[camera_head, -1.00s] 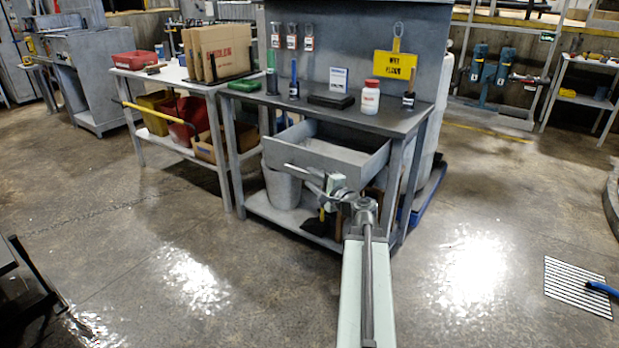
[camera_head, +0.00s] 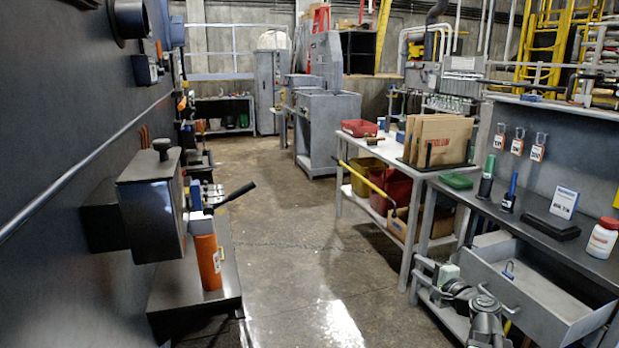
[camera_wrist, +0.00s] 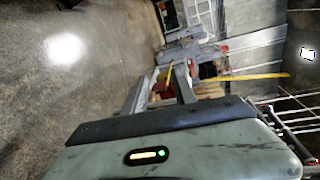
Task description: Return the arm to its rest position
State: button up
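My arm (camera_head: 484,318) shows at the lower right of the head view, in front of the dark workbench. My gripper (camera_head: 428,266) points left, near the open grey drawer (camera_head: 572,318); whether it touches the drawer's handle cannot be told. In the wrist view my gripper (camera_wrist: 162,88) shows two grey fingers spread apart, with nothing held between them. Distant red and yellow things show through the gap.
A white table (camera_head: 395,150) with cardboard (camera_head: 440,138) and a red bin (camera_head: 360,128) stands beyond the workbench (camera_head: 600,265). A dark machine with a lever (camera_head: 235,194) and an orange cylinder (camera_head: 207,262) stands at left. The floor aisle (camera_head: 300,240) between is clear.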

jog(key=s+a+r+n+g+y+p, duration=0.15)
jog(key=a+n+g+p, duration=0.35)
jog(key=a, duration=0.8)
jog(key=s+a+r+n+g+y+p, duration=0.1)
jog(key=s+a+r+n+g+p, duration=0.35)
jog(key=a, duration=0.85)
jog(key=s+a+f+n+g+h+p, duration=0.2)
jog(key=s+f+n+g+h+p, duration=0.1)
jog(key=s+f+n+p, duration=0.25)
jog(key=s+d+f+n+g+h, duration=0.1)
jog(key=s+d+f+g+h, duration=0.1)
jog(key=s+d, duration=0.4)
jog(key=d+g+h, duration=0.1)
jog(key=d, duration=0.1)
jog(key=shift+d+f+h, duration=0.25)
jog(key=shift+d+h, duration=0.1)
